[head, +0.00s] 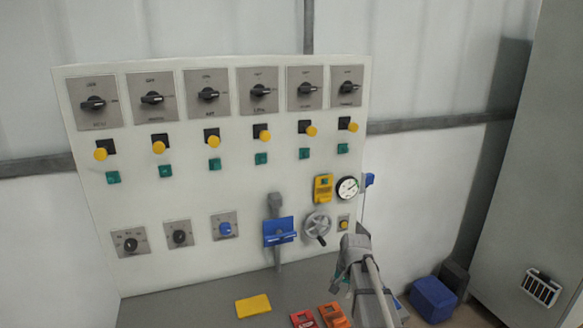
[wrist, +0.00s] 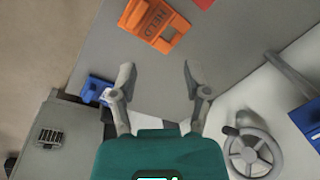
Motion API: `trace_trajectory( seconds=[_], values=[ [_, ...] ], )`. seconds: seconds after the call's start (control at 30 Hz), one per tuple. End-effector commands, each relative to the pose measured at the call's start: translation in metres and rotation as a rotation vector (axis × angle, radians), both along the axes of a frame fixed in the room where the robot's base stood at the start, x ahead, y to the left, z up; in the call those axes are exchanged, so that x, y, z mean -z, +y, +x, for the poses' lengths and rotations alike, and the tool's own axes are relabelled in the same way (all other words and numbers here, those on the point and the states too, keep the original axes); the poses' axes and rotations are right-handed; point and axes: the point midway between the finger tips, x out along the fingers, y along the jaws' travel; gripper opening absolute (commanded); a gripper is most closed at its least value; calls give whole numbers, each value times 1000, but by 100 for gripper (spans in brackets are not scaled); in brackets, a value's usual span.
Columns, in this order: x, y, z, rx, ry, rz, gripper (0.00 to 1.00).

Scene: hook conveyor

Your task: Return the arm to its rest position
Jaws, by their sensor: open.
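My gripper (wrist: 157,80) is open in the wrist view, its two grey fingers apart with nothing between them. Below it lies the grey shelf of the panel. In the head view my arm reaches in from the lower right, in front of the right end of the white control panel (head: 190,200). The gripper's fingertips cannot be made out clearly there. An orange tag-like piece (wrist: 155,24) lies on the shelf beyond the fingertips; it also shows in the head view (head: 334,315).
A grey handwheel (head: 317,226) and a blue bracket (head: 279,231) stick out from the panel near my arm. A yellow block (head: 253,306) and a red piece (head: 303,319) lie on the shelf. A blue box (head: 433,299) and a grey cabinet (head: 535,170) stand at right.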

Motion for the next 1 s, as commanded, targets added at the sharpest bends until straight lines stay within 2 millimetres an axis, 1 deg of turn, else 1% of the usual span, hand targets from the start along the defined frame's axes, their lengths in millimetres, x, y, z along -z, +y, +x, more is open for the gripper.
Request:
trace_trajectory(
  seconds=[0.03, 0.17, 0.2, 0.3, 0.4, 0.43, 0.5, 0.6, 1.0],
  values=[
    [0, 1, -23, -42, 3, -15, 62],
    [1, 2, -70, -185, 15, -61, 62],
    [2, 3, -86, -232, 19, -74, 62],
    [2, 2, -121, -347, 32, -107, 62],
    [2, 1, -148, -439, 45, -133, 62],
    [2, 1, -153, -460, 47, -138, 62],
    [2, 1, -163, -500, 54, -149, 62],
    [2, 1, -169, -528, 58, -156, 62],
    [2, 1, -167, -530, 59, -155, 62]
  ],
)
